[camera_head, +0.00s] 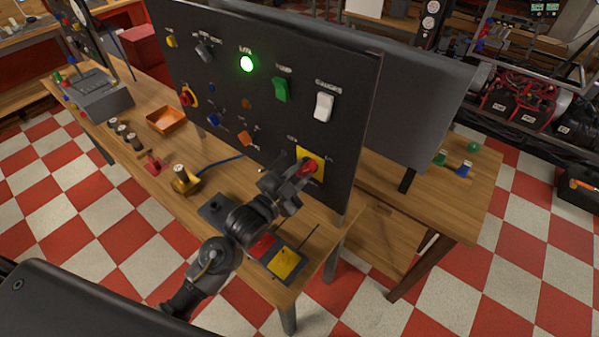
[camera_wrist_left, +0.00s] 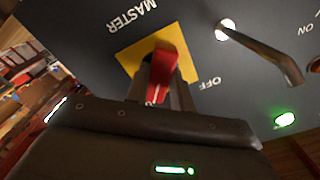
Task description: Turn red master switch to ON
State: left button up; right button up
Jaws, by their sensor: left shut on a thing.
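The red master switch (camera_head: 312,165) sits on a yellow square plate (camera_head: 318,178) at the lower right of the black upright panel (camera_head: 225,95). My left gripper (camera_head: 303,172) reaches it from the front and is shut on its red handle. In the left wrist view the red handle (camera_wrist_left: 163,70) stands between the fingers (camera_wrist_left: 161,92), in front of the yellow plate (camera_wrist_left: 128,60). The labels MASTER and OFF are legible around the plate there. The fingers hide part of the handle, so its exact setting is hard to tell. My right gripper is not in view.
A green lamp (camera_head: 246,64) is lit on the panel, near a green rocker (camera_head: 281,89) and a white rocker (camera_head: 324,107). A metal lever (camera_wrist_left: 265,55) juts out close to the switch. An orange tray (camera_head: 166,120) and small parts lie on the wooden table (camera_head: 143,190).

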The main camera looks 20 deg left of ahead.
pick_arm(q)
jog(key=shift+m, duration=0.7)
jog(key=o, duration=1)
jog(key=shift+b+v, duration=1.75)
jog(key=shift+v, duration=3.7)
jog(key=shift+f, duration=0.1)
